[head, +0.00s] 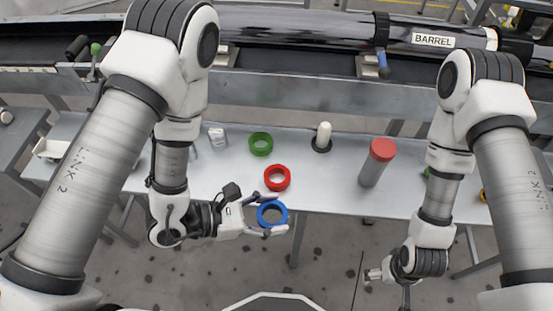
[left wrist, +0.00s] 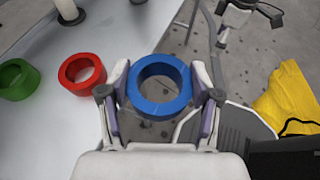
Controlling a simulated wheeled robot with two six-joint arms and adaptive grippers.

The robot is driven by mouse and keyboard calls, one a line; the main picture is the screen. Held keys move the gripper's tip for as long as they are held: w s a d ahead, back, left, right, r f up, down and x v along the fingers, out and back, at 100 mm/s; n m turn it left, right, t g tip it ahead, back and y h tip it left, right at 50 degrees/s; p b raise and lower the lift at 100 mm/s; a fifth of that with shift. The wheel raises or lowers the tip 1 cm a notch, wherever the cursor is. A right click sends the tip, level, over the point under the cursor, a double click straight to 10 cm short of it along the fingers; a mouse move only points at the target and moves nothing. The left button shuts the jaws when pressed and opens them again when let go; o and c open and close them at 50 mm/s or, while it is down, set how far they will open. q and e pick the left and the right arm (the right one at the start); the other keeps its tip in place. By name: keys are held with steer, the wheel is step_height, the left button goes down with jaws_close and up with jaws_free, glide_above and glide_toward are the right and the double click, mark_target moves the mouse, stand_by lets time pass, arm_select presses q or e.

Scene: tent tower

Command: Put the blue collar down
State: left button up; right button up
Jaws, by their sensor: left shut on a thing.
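The blue collar (head: 282,219) is a thick ring at the front edge of the grey table, in front of the red collar. My left gripper (head: 274,216) is shut on it, with one finger on each side of its outer wall. In the left wrist view the blue collar (left wrist: 160,108) sits between the two fingers, with floor showing through its hole and the table edge to its left. It looks held clear of the tabletop. My right gripper (head: 378,276) hangs low at the right, in front of the table; its fingers are too unclear to judge.
On the table (head: 330,190) are a red collar (head: 277,187), a green collar (head: 260,152), a white peg on a dark base (head: 323,136) and a grey cylinder with a red top (head: 372,172). A barrel on a rail runs behind. Bare tabletop lies between the red collar and the cylinder.

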arm_select(q)
steer(key=w+a+b, duration=0.1)
steer(key=w+b, duration=0.1)
steer(key=b, duration=0.3)
steer(key=w+a+f+b, duration=0.1)
steer(key=w+a+b, duration=0.1)
steer(key=b, duration=0.3)
steer(key=w+a+f+b, duration=0.1)
steer(key=w+a+b, duration=0.1)
steer(key=b, duration=0.3)
steer(key=shift+w, duration=0.3)
steer(key=shift+w+a+r+p, duration=0.35)
steer(key=shift+w+p, duration=0.15)
steer(key=shift+w+a+r+p, duration=0.35)
steer(key=shift+w+p, duration=0.1)
steer(key=shift+w, duration=0.05)
glide_above(238, 177)
steer(key=shift+a+f, duration=0.1)
steer(key=shift+f, duration=0.35)
step_height(238, 177, down, 4)
steer(key=shift+r, duration=0.25)
steer(key=shift+f+b, duration=0.25)
steer(key=shift+b, duration=0.15)
steer(key=o, duration=1.2)
steer(key=shift+c, duration=0.2)
